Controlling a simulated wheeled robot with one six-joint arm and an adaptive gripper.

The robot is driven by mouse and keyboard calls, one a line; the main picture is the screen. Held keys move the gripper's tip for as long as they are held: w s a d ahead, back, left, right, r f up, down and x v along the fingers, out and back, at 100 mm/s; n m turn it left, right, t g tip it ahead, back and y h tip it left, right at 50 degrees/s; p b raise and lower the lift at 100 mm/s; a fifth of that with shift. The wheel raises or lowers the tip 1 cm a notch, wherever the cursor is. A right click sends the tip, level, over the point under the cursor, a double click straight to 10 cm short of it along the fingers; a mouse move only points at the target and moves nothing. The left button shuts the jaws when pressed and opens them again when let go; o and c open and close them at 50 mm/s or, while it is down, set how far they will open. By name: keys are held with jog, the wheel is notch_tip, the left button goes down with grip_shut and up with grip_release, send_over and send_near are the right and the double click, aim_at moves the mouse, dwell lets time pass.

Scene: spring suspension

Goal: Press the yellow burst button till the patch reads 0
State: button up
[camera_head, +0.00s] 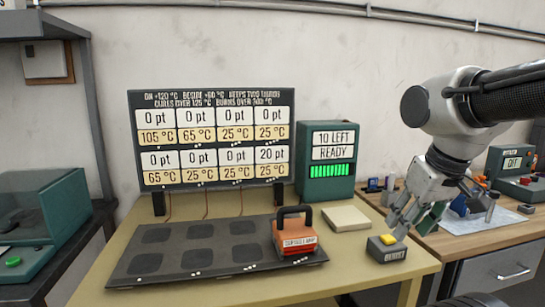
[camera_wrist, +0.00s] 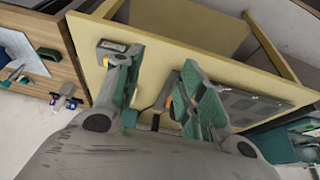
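The yellow burst button (camera_head: 388,239) sits on a small dark box (camera_head: 387,252) labelled BURST, at the table's front right corner. My gripper (camera_head: 402,218) is just above and behind the button; I cannot tell whether it touches it. In the wrist view the gripper (camera_wrist: 160,75) has its green-padded fingers apart with nothing held; the box (camera_wrist: 112,46) shows at the left fingertip, partly hidden. The board (camera_head: 215,145) shows 20 pt at 25 °C in its lower right cell; every other cell shows 0 pt. The teal unit (camera_head: 327,165) reads 10 LEFT, READY, with a green bar.
A dark mat (camera_head: 200,277) with several patches lies on the table. An orange block (camera_head: 295,242) with a black handle stands on its right end. A pale slab (camera_head: 346,218) lies behind the button. A wooden desk (camera_head: 450,243) with tools stands at right.

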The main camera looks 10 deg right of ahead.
grip_shut()
dwell(1.2)
